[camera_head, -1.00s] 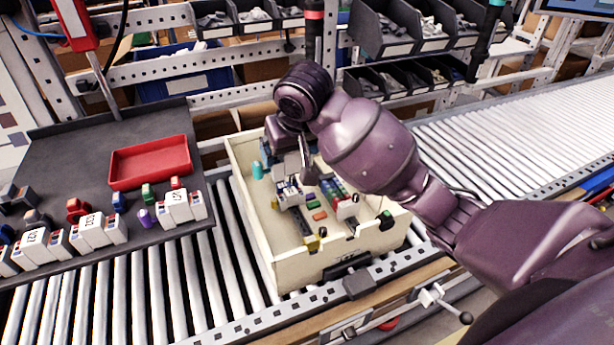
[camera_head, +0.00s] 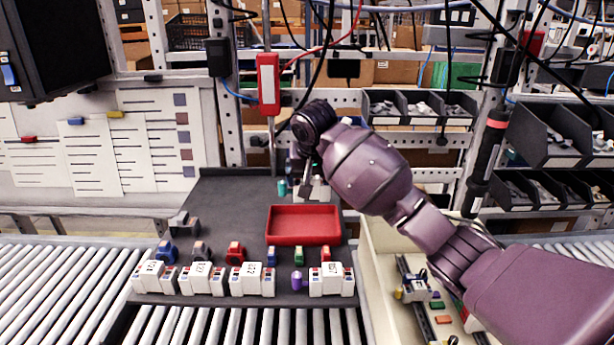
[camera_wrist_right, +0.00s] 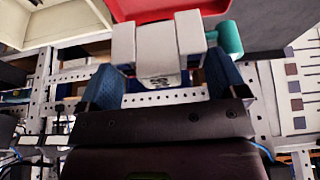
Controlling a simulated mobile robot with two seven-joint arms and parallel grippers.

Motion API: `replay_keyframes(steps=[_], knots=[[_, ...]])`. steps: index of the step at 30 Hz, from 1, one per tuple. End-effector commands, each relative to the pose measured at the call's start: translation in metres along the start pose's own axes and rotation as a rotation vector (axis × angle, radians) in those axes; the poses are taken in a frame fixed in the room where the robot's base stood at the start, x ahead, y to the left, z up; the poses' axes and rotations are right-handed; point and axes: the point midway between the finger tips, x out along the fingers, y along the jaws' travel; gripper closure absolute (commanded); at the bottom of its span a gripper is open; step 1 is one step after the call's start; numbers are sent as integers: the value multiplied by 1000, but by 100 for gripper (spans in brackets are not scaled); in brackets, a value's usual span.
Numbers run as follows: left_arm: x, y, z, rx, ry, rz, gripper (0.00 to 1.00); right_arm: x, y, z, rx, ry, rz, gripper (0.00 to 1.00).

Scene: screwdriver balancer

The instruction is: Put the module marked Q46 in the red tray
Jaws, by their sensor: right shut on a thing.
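My right gripper (camera_head: 304,178) is shut on a white module (camera_head: 320,190), which it holds up near the far edge of the red tray (camera_head: 303,225). In the right wrist view the module (camera_wrist_right: 158,55) sits between the blue fingertips (camera_wrist_right: 163,75). The red tray (camera_wrist_right: 165,9) shows beyond the module at the top. The module looks apart from the tray, whose visible floor is empty. My left gripper is not in view.
The red tray lies on a dark grey board (camera_head: 225,215). Several labelled white modules (camera_head: 252,278) and small coloured parts line its front. A teal cylinder (camera_head: 282,187) is close to the gripper. A cream crate (camera_head: 385,285) with parts stands to the right, beneath my arm.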

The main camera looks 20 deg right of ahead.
Motion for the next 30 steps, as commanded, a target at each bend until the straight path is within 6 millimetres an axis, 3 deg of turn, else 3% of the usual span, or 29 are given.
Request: replay_keyframes(steps=[8, 30], knots=[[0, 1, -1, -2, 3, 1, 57, 12, 3, 2, 27, 0, 13, 47], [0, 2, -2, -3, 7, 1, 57, 77, 2, 30, 26, 0, 11, 47]])
